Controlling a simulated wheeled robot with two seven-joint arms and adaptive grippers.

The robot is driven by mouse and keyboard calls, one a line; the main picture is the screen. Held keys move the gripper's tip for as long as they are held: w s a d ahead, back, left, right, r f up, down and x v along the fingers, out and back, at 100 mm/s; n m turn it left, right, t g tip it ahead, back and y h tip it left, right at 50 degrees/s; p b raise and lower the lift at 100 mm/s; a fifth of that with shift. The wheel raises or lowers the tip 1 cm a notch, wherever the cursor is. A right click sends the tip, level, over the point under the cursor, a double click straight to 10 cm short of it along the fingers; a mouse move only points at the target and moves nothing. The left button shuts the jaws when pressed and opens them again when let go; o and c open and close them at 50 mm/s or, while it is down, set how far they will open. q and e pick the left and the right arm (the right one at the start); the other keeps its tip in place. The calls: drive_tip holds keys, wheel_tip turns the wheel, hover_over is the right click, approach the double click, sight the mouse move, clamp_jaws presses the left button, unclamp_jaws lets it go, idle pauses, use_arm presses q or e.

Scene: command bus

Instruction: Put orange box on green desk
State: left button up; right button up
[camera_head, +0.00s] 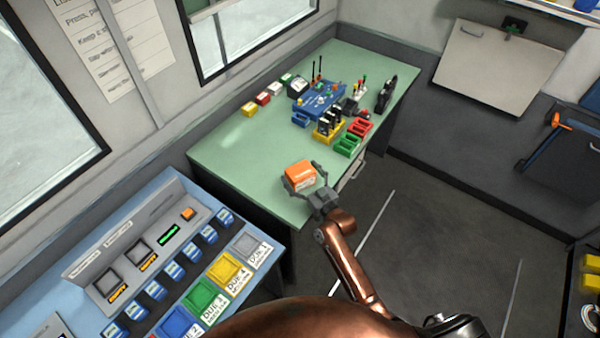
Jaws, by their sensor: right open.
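An orange box (300,175) with a paler front side is at the near right edge of the green desk (235,160). It appears to rest on the desk top, though its underside is partly hidden by my gripper. My right gripper (303,184) is open, with its fingers on either side of the box. I cannot tell whether the fingers touch it. My left gripper is not in view.
Several small boxes (263,98), a blue tray of parts (320,100), and yellow, green (347,145) and red bins stand farther back on the desk. A blue console (180,255) with buttons stands at the lower left. The desk's left part is clear.

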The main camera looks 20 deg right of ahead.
drive_tip(key=p+v, duration=0.1)
drive_tip(key=v, duration=1.1)
